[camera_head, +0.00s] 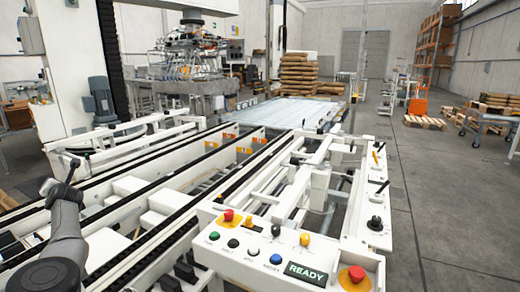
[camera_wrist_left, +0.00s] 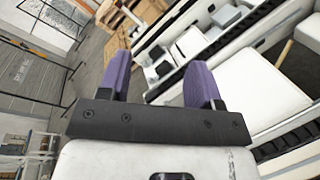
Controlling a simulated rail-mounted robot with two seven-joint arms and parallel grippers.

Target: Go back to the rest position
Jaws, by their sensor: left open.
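My left gripper (camera_wrist_left: 158,70) shows in the left wrist view with its two purple fingers spread apart. It is open, and nothing is between the fingers. White conveyor frames lie beyond the fingers, apart from them. In the head view a dark grey part of my left arm stands at the lower left, beside the white conveyor rails (camera_head: 150,165); I cannot make out the gripper's fingers there. My right gripper is in neither view.
A white control panel (camera_head: 225,258) with coloured buttons and a lit READY display (camera_head: 306,274) stands in front. The palletizer head (camera_head: 192,45) is at the back. The grey floor (camera_head: 440,190) at the right is largely clear.

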